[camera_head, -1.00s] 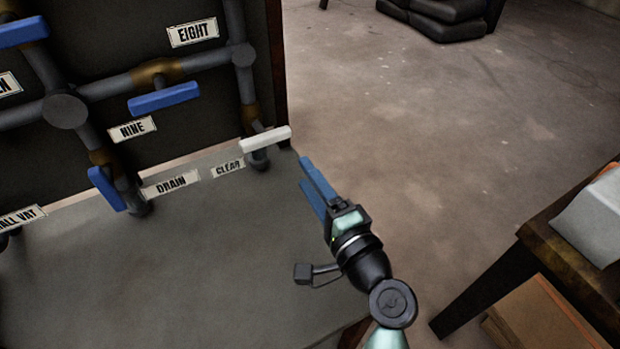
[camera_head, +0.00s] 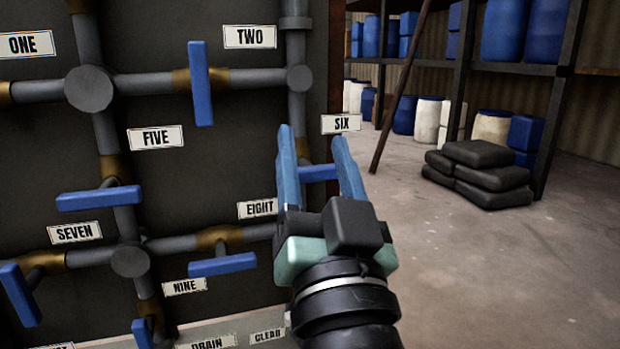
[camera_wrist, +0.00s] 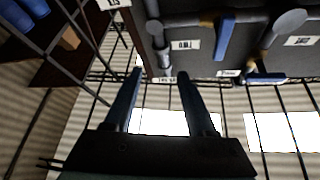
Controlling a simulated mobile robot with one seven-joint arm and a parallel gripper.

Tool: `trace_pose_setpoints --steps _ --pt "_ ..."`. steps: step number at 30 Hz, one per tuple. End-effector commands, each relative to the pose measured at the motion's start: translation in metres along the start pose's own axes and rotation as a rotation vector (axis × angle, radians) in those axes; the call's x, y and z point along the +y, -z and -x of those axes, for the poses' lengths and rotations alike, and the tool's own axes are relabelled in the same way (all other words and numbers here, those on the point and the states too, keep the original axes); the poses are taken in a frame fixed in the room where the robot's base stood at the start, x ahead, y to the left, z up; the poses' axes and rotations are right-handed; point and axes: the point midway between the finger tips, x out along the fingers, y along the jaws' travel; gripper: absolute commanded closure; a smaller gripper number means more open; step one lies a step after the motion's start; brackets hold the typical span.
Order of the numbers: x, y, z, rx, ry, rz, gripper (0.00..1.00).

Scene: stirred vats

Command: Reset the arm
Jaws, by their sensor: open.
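My gripper (camera_head: 314,140) is raised in front of the right edge of the valve panel in the head view. Its two blue fingers point up and stand apart, with nothing held between them. A blue valve handle (camera_head: 318,173) near the SIX label shows behind the fingers, and I cannot tell how far behind. In the wrist view the open fingers (camera_wrist: 160,76) point toward the panel and a bright wall, with nothing between their tips.
The dark panel (camera_head: 230,150) carries grey pipes, labels and blue handles on the left. Black sacks (camera_head: 480,165) lie stacked on the floor at right. A shelf with blue barrels (camera_head: 512,30) stands behind. Open floor (camera_head: 460,260) lies right of my gripper.

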Motion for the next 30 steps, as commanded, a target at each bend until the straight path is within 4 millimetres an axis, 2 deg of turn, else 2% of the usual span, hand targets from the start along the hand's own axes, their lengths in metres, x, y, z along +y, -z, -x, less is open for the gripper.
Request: trace_pose_setpoints --steps 1,6,7,21,25,30 --pt "-0.020 0.038 0.003 0.092 0.007 0.096 0.44" --pt "-0.069 0.152 0.037 0.390 -0.055 0.385 0.44" --pt "-0.070 0.164 0.020 0.362 -0.056 0.375 0.44" --pt "-0.104 0.284 -0.049 0.349 -0.055 0.366 0.44" --pt "-0.111 0.308 -0.062 0.348 -0.055 0.366 0.44" --pt "-0.116 0.324 -0.071 0.347 -0.055 0.365 0.44"
